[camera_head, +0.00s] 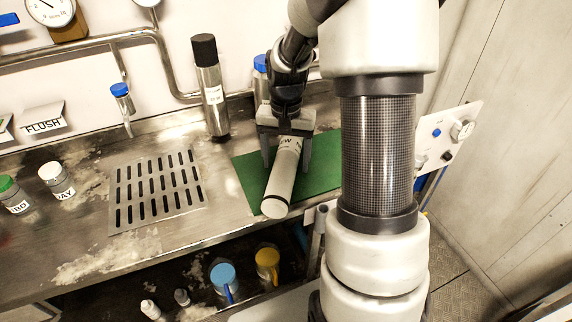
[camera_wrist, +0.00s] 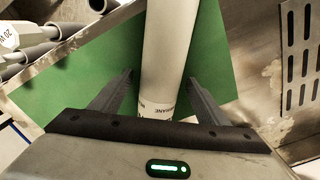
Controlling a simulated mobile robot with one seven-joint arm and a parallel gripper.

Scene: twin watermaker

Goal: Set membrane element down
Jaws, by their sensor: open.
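The membrane element, a pale grey cylinder (camera_head: 281,181) with a dark ring near its front end, lies on the green mat (camera_head: 244,170) on the steel counter. Its near end reaches to the mat's front edge in the head view. My gripper (camera_head: 287,160) is open over it, with one finger on each side. In the wrist view the white cylinder (camera_wrist: 168,60) runs between my two fingers (camera_wrist: 160,90), with gaps on both sides. Its printed band shows close to my gripper's palm. Whether the palm touches it I cannot tell.
A slotted drain plate (camera_head: 157,188) lies left of the mat. An upright steel cylinder with a black cap (camera_head: 211,88) and a blue-capped bottle (camera_head: 261,80) stand behind. Two labelled jars (camera_head: 56,180) (camera_head: 13,195) stand at the left.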

